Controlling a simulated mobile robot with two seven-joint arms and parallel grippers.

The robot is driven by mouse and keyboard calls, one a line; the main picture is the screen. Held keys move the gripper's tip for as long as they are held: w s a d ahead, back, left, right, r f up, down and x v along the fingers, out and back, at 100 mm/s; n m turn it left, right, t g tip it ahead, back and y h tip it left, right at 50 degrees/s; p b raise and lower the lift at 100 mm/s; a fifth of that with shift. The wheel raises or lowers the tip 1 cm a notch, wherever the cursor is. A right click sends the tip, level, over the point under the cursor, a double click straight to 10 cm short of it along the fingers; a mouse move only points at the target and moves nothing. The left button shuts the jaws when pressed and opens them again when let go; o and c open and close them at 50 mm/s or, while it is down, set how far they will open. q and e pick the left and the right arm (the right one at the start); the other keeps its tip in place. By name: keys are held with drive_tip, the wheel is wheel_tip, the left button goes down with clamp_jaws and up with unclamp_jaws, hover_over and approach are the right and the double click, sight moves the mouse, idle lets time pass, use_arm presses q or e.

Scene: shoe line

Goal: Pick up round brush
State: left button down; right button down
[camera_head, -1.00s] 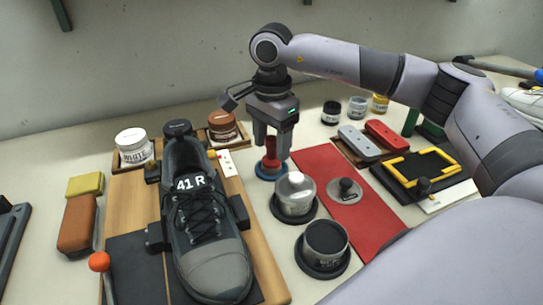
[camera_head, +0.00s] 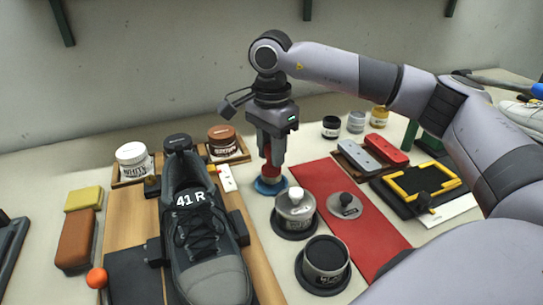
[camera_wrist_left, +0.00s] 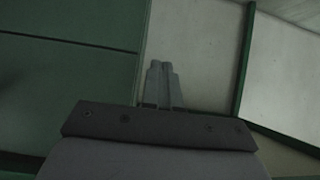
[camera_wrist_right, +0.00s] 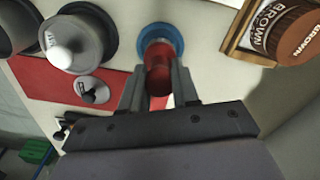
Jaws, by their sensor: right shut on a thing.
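Whether the brush is clear of the base is hard to tell. My left gripper (camera_wrist_left: 162,66) shows only in the left wrist view; its fingers are together and empty.
A grey shoe (camera_head: 205,250) marked 41 R stands left of the brush. White (camera_head: 133,160) and brown (camera_head: 222,140) jars stand behind left. A red mat (camera_head: 345,215) lies right.

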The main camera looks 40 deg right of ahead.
wheel_tip(320, 180, up, 18)
drive_tip(key=p, duration=0.3)
drive_tip(key=shift+r, duration=0.2)
idle(0.6)
